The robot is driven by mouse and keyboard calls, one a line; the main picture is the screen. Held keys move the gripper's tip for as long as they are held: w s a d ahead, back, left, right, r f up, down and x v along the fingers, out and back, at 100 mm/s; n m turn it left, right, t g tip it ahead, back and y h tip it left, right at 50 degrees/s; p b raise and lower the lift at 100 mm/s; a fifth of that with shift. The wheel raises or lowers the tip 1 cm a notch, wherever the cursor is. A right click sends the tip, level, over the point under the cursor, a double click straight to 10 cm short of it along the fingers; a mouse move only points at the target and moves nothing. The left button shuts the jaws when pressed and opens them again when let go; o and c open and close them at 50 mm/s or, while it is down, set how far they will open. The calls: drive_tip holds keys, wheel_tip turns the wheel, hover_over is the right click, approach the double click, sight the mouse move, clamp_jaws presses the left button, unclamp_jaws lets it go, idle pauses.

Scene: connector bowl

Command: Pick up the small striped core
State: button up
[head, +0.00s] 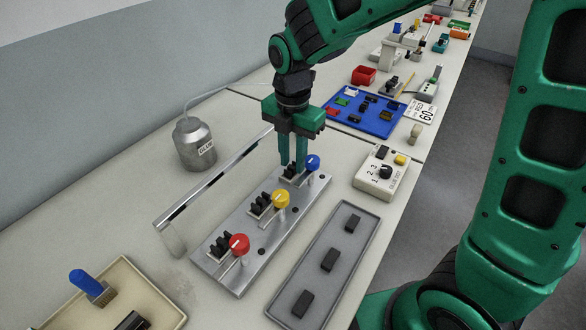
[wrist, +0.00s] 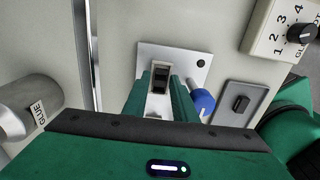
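My gripper (head: 291,166) points down over the far station of the metal fixture (head: 240,210), beside the blue knob (head: 312,162). In the wrist view its two green fingers (wrist: 162,88) stand apart. A small dark piece in a pale holder (wrist: 160,76) shows in the gap between them. I cannot tell whether the fingers touch it. Stripes are not clear on it, so I cannot be sure it is the striped core. Similar black pieces sit by the yellow knob (head: 281,199) and the red knob (head: 239,244).
A metal rail (head: 205,185) runs left of the fixture, near the glue can (head: 195,144). A grey tray (head: 343,248) with dark blocks lies to the right. A dial box (head: 380,172) and a blue tray (head: 352,120) stand farther off. A beige tray (head: 158,298) is at front left.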

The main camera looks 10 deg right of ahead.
drive_tip(key=shift+f, duration=0.35)
drive_tip(key=shift+c, duration=0.6)
clamp_jaws()
